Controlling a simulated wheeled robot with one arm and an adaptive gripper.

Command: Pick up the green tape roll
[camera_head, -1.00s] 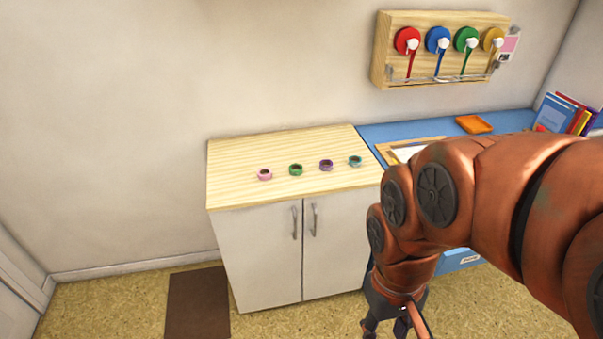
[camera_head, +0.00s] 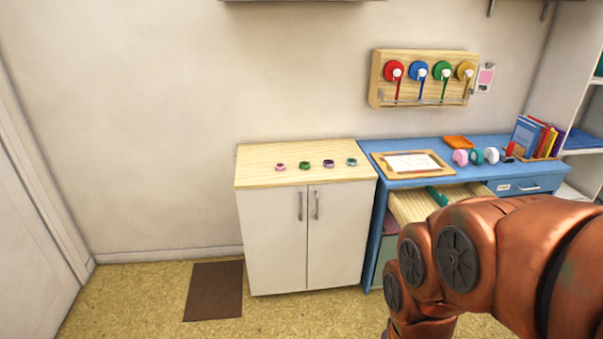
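The green tape roll (camera_head: 304,165) is a small ring on the wooden top of the white cabinet (camera_head: 256,179). It is second from the left in a row of small rings. A pink ring (camera_head: 280,167) is to its left; a purple ring (camera_head: 328,164) and a teal ring (camera_head: 351,162) are to its right. My orange arm fills the lower right, well apart from the rings. My gripper is below the frame edge, out of sight.
A board with coloured reels (camera_head: 430,96) hangs above. A brown mat (camera_head: 213,291) lies on the clear floor at left.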

